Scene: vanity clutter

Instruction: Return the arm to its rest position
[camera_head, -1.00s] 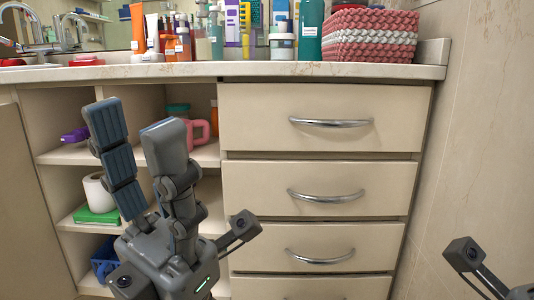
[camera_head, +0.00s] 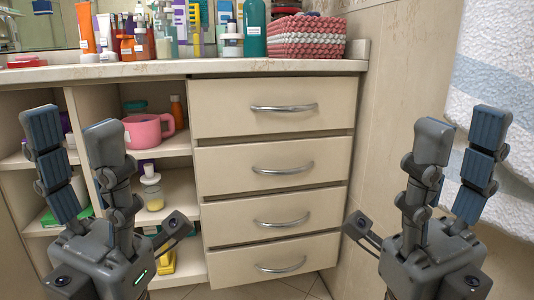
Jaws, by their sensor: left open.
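My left gripper (camera_head: 72,130) is at the left, in front of the open shelves. Its fingers point up and stand apart, with nothing between them. My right gripper (camera_head: 462,132) is at the right, in front of the wall and a hanging towel. Its fingers also point up and stand apart, and it is empty. Both grippers are well clear of the drawers. My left gripper hides part of the shelves and some of what lies on them.
The drawer unit (camera_head: 342,130) has several closed drawers. A pink mug (camera_head: 143,131) and a pump bottle (camera_head: 153,188) stand on the shelves. Bottles and a woven basket (camera_head: 306,37) crowd the countertop (camera_head: 120,70). A striped towel (camera_head: 505,80) hangs at right.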

